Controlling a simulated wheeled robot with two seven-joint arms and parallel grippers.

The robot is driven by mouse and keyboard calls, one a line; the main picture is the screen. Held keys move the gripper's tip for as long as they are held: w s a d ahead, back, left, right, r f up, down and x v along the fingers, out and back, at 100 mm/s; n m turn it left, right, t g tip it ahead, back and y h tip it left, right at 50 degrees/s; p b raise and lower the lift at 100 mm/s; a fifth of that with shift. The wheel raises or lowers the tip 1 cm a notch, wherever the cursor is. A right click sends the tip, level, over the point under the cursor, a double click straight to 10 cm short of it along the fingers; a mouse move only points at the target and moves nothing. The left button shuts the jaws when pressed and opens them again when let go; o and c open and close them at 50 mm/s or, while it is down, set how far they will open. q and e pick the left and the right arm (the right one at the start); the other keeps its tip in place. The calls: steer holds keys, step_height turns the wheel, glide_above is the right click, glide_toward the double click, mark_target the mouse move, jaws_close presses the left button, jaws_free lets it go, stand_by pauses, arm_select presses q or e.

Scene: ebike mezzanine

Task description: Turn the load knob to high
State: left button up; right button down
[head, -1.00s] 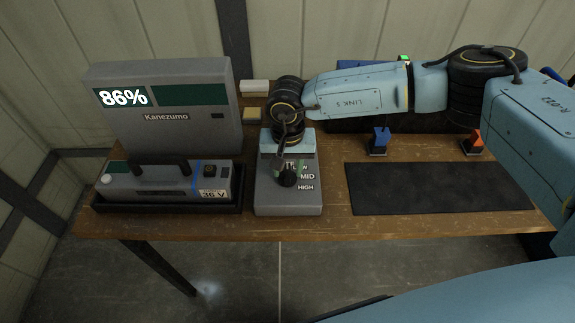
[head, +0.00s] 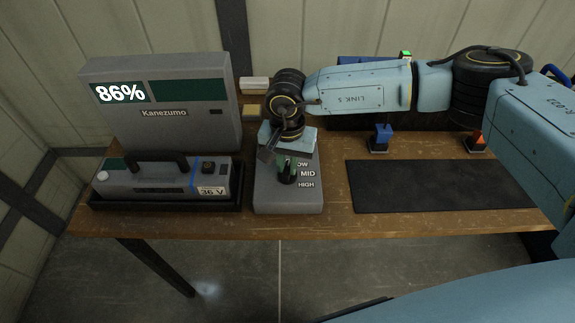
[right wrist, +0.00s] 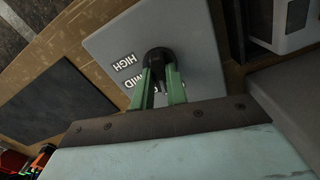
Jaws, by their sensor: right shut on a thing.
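The load knob (head: 286,179) is a small black knob on a sloped grey control box (head: 270,200) with labels LOW (partly hidden), MID and HIGH down its right side. My right gripper (head: 287,172) comes down over the box from behind. Its green fingers are shut on the knob. In the right wrist view, the knob (right wrist: 157,54) sits between the green fingertips (right wrist: 160,72), and the HIGH label is clear beside it. I cannot tell which label the knob points to. My left gripper is not in view.
A grey charger (head: 185,130) reading 86% stands left of the box, with a 36 V battery (head: 150,180) in a black tray before it. A dark mat (head: 440,187) lies to the right. Blue (head: 380,137) and orange (head: 475,141) items stand behind the mat.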

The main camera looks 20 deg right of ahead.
steer(key=m+b, duration=0.3)
steer(key=m, duration=0.3)
steer(key=shift+f+m+b, duration=0.15)
steer(key=shift+m+b, duration=0.15)
steer(key=m+b, duration=0.3)
steer(key=m, duration=0.3)
steer(key=m+b, duration=0.1)
steer(key=m, duration=0.3)
steer(key=shift+m+b, duration=0.4)
steer(key=shift+m, duration=0.7)
steer(key=shift+m+b, duration=0.4)
steer(key=shift+m, duration=0.7)
steer(key=shift+r, duration=0.2)
steer(key=c, duration=1.4)
jaws_free()
